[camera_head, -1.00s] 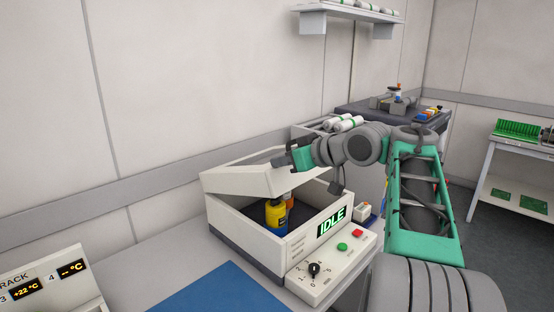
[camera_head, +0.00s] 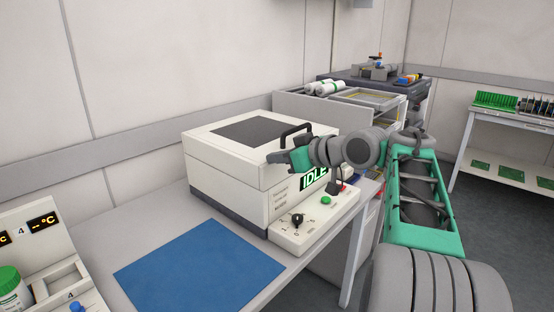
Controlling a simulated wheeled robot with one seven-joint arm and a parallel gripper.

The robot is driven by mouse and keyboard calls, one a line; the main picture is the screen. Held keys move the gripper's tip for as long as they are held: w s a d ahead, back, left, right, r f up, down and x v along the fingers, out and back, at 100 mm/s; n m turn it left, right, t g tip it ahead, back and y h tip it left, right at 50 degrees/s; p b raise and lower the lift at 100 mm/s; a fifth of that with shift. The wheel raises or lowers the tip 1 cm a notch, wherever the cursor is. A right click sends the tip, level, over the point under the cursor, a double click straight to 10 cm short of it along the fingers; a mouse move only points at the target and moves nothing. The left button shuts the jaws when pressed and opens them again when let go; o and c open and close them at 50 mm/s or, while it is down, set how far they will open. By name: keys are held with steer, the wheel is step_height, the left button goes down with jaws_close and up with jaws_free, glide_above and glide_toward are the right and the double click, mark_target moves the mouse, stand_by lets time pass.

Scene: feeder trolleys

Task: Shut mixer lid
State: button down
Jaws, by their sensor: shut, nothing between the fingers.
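The mixer (camera_head: 228,191) is a white box on the grey bench, with a control panel at its front right and a green IDLE display (camera_head: 314,178). Its lid (camera_head: 205,143) lies level and flush on the body, with a dark panel on top and a black handle (camera_head: 296,129). The lid looks fully down. The inside of the mixer is hidden. My gripper (camera_head: 272,157) is shut and empty, at the lid's front right edge, in front of the handle. I cannot tell whether it touches the lid.
A blue mat (camera_head: 200,265) lies on the bench in front of the mixer. A rack unit with temperature displays (camera_head: 40,230) stands at the lower left. A pale tray (camera_head: 365,97) and white rolls lie behind the mixer. A table with green racks (camera_head: 515,108) stands at the right.

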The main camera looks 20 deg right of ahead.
mark_target(272, 172)
steer(key=f, duration=0.3)
steer(key=shift+s+d+f+g, duration=0.15)
steer(key=shift+s+f+g, duration=0.1)
steer(key=shift+f+g, duration=0.15)
step_height(272, 172, up, 7)
steer(key=p, duration=0.4)
steer(key=s+d+f, duration=0.3)
steer(key=s+d, duration=0.1)
steer(key=s, duration=0.4)
steer(key=s+a+m+g+h+p, duration=0.1)
steer(key=a+m+g+h+p, duration=0.2)
steer(key=a+p, duration=0.85)
steer(key=s+a+f+m+g+h+p, duration=0.1)
steer(key=s+f+g+p, duration=0.1)
steer(key=s, duration=0.5)
steer(key=s+a+f+m+g+h+p, duration=0.1)
steer(key=s+a+f+g+h+p, duration=0.1)
steer(key=s, duration=0.5)
steer(key=shift+s+a+f+m+g+p, duration=0.35)
steer(key=shift+f+g+p, duration=0.25)
steer(key=shift+f+p, duration=0.3)
